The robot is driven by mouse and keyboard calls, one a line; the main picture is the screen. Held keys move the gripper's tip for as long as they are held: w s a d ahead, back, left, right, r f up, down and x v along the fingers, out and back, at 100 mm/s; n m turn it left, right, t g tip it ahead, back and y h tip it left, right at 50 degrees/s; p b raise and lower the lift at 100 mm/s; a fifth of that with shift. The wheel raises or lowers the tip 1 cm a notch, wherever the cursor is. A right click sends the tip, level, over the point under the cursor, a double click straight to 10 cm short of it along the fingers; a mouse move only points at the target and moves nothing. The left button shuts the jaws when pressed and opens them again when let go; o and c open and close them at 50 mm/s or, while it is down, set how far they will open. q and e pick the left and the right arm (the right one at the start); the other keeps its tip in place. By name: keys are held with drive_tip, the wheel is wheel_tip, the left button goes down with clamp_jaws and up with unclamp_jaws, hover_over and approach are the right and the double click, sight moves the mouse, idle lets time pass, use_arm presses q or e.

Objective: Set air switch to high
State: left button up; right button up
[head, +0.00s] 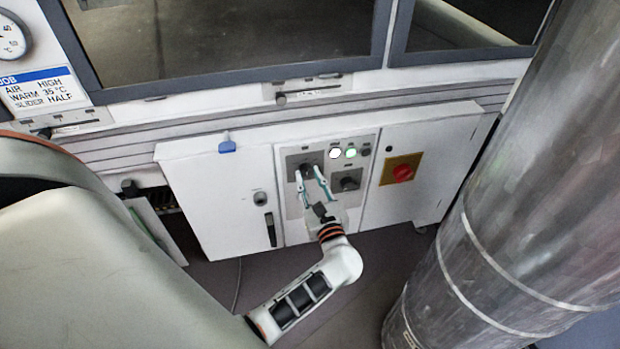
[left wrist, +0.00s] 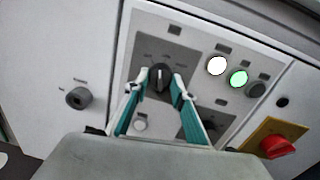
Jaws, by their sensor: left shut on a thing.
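The air switch, a black rotary knob (left wrist: 160,77), sits on a grey plate (left wrist: 185,60) at the upper left of the control panel. In the left wrist view its pale pointer mark stands roughly upright; the position labels are too small to read. My left gripper (head: 309,173) has its two teal-and-white fingers on either side of this knob and is shut on it. The fingertips also show in the left wrist view (left wrist: 160,80). In the head view the fingers partly hide the knob. My right gripper is in neither view.
A white lamp (head: 335,153) and a green lamp (head: 351,152) are lit beside the knob. A second black knob (head: 347,180) sits lower right. A red switch on yellow (head: 402,172) is further right. A large metal duct (head: 530,190) stands at right.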

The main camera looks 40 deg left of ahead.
use_arm(q)
drive_tip(key=m, duration=0.5)
drive_tip(key=shift+s+p, duration=0.1)
drive_tip(key=shift+p, duration=0.3)
drive_tip(key=m, duration=0.2)
drive_tip(key=shift+m+t+p, duration=0.4)
drive_tip(key=m+p, duration=0.2)
drive_tip(key=m, duration=0.4)
drive_tip(key=shift+s+a+t, duration=0.1)
drive_tip(key=shift+s+t, duration=0.05)
drive_tip(key=shift+t, duration=0.15)
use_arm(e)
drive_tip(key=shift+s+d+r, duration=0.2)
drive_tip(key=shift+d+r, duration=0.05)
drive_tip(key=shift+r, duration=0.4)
use_arm(q)
drive_tip(key=shift+m, duration=0.3)
drive_tip(key=shift+f, duration=0.1)
drive_tip(key=o, duration=1.1)
